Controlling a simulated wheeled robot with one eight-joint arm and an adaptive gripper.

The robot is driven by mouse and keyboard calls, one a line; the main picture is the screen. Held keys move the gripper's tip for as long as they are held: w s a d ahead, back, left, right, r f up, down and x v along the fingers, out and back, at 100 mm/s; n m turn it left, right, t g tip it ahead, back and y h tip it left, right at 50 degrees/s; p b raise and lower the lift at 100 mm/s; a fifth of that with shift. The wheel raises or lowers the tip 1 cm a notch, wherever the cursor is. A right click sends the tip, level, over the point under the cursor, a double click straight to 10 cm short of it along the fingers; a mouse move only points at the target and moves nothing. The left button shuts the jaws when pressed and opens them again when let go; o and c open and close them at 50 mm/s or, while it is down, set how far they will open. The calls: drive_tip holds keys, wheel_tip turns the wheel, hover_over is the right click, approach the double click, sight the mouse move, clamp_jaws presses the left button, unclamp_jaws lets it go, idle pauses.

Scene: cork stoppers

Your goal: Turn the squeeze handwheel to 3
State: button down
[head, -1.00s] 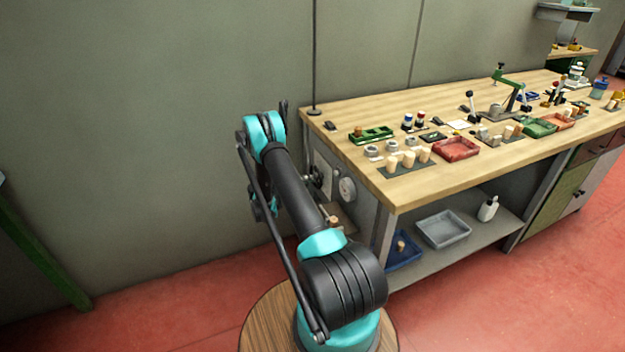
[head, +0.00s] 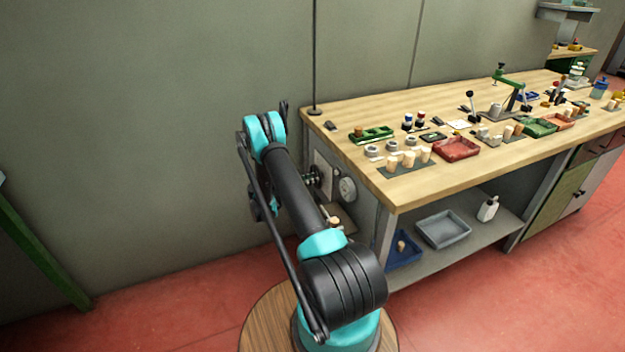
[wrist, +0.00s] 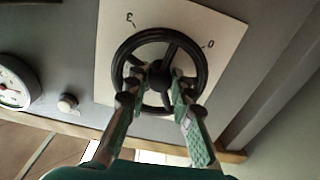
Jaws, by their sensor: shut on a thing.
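The squeeze handwheel (wrist: 117,62) is a black spoked ring on a pale plate (wrist: 112,35) on the bench's grey end panel. The plate carries a 3 at upper left and a 0 at upper right, both upside down or tilted in the wrist view. My gripper (wrist: 156,88) reaches into the wheel, its two green-padded fingers on either side of the hub area, shut on the wheel. The exact contact is hard to see. In the head view the handwheel (head: 313,177) is partly hidden behind my arm.
A round gauge (head: 347,189) sits right of the wheel in the head view, left of it in the wrist view (wrist: 14,84). A small knob (wrist: 68,102) is between them. The wooden benchtop (head: 340,145) holds trays, corks and tools. A wall stands behind.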

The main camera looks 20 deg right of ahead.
drive_tip(key=shift+w+m, duration=0.1)
drive_tip(key=shift+m, duration=8.6)
drive_tip(key=c, duration=1.6)
unclamp_jaws()
drive_tip(key=shift+r, duration=0.1)
drive_tip(key=shift+a, duration=0.1)
drive_tip(key=a, duration=1.2)
drive_tip(key=shift+s, duration=0.2)
